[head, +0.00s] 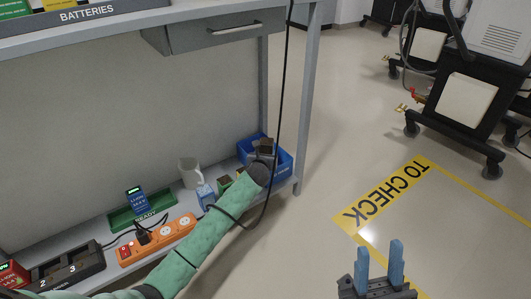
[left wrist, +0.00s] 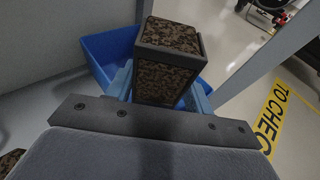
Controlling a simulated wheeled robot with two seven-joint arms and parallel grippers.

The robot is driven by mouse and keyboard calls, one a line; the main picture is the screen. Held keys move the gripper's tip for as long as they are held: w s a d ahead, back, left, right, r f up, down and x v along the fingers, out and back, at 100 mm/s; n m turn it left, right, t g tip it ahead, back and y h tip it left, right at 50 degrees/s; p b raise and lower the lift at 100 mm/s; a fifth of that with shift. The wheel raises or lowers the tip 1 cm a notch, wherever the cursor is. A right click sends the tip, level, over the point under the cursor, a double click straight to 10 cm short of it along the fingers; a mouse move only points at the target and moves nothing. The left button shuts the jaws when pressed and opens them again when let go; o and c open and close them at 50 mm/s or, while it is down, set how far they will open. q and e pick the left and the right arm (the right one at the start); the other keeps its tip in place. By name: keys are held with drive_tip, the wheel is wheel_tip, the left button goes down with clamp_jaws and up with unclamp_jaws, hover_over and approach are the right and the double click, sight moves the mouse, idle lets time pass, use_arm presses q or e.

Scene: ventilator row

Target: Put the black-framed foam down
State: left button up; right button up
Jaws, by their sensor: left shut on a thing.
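The black-framed foam (left wrist: 170,72) is a brown speckled block with a dark frame. My left gripper (left wrist: 160,95) is shut on it, with a blue finger on each side. In the head view the foam (head: 266,146) is small and dark at the end of my left arm, over the blue bin (head: 285,163). The bin (left wrist: 100,48) is behind and below the foam in the left wrist view; I cannot tell whether they touch. Much of the bin's inside is hidden. My right gripper (head: 377,268) is empty, its blue fingers apart, over the floor.
The bin stands at the right end of the bench's lower shelf, near a table leg (head: 306,100). A black cable hangs past my left arm.

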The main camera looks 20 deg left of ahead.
use_arm(q)
drive_tip(key=shift+f, duration=0.1)
drive_tip(key=o, duration=1.1)
drive_tip(key=shift+c, duration=0.2)
